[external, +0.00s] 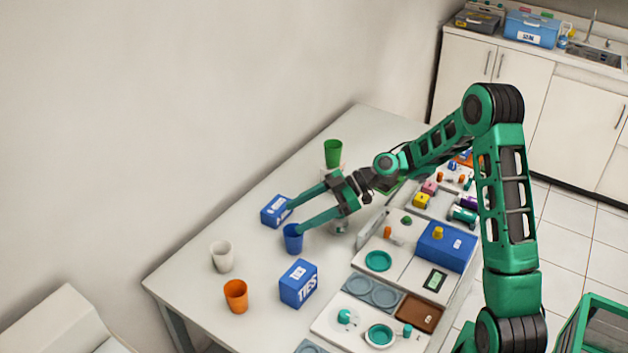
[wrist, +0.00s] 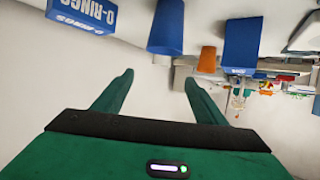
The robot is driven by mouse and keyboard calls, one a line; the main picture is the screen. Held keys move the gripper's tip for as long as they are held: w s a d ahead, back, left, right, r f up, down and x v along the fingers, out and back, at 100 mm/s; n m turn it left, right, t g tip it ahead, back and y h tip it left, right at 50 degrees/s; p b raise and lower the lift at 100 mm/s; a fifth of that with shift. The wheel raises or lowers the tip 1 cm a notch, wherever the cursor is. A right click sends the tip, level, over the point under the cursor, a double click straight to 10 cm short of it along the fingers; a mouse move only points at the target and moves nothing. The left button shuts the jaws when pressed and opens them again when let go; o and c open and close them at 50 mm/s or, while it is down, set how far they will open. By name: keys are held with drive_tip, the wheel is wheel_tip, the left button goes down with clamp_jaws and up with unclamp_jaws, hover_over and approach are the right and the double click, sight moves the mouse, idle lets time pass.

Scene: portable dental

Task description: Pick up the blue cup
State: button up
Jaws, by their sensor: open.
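The blue cup (external: 292,240) stands on the white table, just by the tip of one finger of my gripper (external: 296,217). My gripper is open with its two long green fingers apart and nothing between them. In the wrist view, which looks upside down, the blue cup (wrist: 166,27) is at the top, beyond the fingertips of my gripper (wrist: 159,78). I cannot tell whether a finger touches the cup.
A blue box (external: 276,211) sits close by the other finger. A second blue box (external: 298,284), a white cup (external: 222,256) and an orange cup (external: 236,296) stand nearer the front. A green cup (external: 333,153) is farther back. Trays and small items crowd the right side.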

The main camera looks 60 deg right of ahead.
sight(293, 236)
drive_tip(key=shift+f, duration=1.9)
wheel_tip(293, 236, down, 2)
drive_tip(key=shift+f, duration=0.2)
drive_tip(key=shift+x, duration=1.25)
drive_tip(key=shift+w+a+f, duration=0.1)
drive_tip(key=shift+a+f, duration=0.1)
drive_tip(key=shift+f, duration=0.05)
drive_tip(key=c, duration=1.1)
